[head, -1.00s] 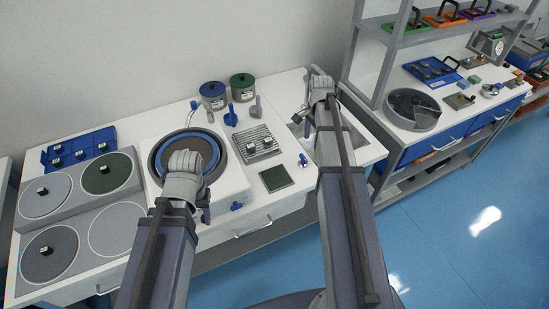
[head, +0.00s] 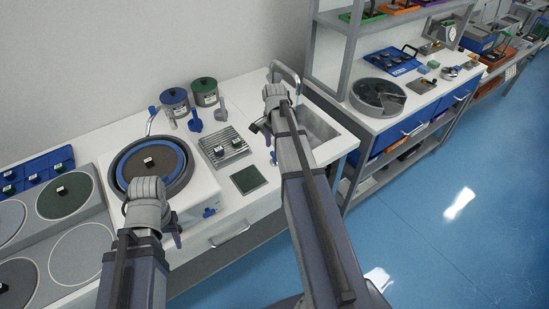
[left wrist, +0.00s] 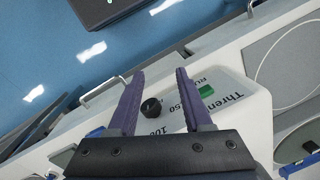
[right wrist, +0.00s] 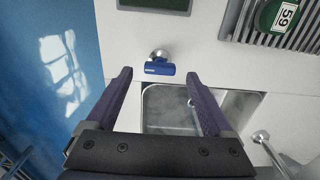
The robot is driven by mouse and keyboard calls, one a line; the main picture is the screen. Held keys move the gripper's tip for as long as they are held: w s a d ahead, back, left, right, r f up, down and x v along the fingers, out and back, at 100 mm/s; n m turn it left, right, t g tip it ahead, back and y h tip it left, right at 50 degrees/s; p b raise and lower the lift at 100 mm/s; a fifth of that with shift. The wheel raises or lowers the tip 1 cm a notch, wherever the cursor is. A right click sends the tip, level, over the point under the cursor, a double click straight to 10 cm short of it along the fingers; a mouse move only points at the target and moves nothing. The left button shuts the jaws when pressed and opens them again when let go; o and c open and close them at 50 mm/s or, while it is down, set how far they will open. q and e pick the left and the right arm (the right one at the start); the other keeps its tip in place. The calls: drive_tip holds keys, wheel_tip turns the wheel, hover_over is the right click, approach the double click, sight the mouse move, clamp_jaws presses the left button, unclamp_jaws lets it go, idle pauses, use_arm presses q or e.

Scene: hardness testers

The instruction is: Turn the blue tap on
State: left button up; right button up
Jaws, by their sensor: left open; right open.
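The blue tap (head: 273,158) is a small blue handle on a chrome base by the sink's near left corner. In the right wrist view the blue bar handle (right wrist: 160,68) shows ahead of and between the fingertips, apart from them. My right gripper (head: 259,127) is open and empty above the bench beside the sink; its fingers show in the right wrist view (right wrist: 160,76). My left gripper (head: 176,236) is open and empty at the front of the grinding machine. In the left wrist view a black knob (left wrist: 151,108) lies between its fingers (left wrist: 159,74), apparently untouched.
The sink (head: 318,128) has a curved chrome spout (head: 287,70) behind it. A drain rack (head: 222,148) with small samples and a green pad (head: 248,179) lie left of the tap. The grinding machine (head: 190,205) has a blue lever (head: 209,212). Blue floor is clear at right.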

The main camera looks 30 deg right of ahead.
wheel_tip(320, 180, down, 2)
drive_tip(key=shift+f+b, duration=0.25)
drive_tip(key=shift+b, duration=0.45)
drive_tip(key=shift+r, duration=0.1)
drive_tip(key=c, duration=1.4)
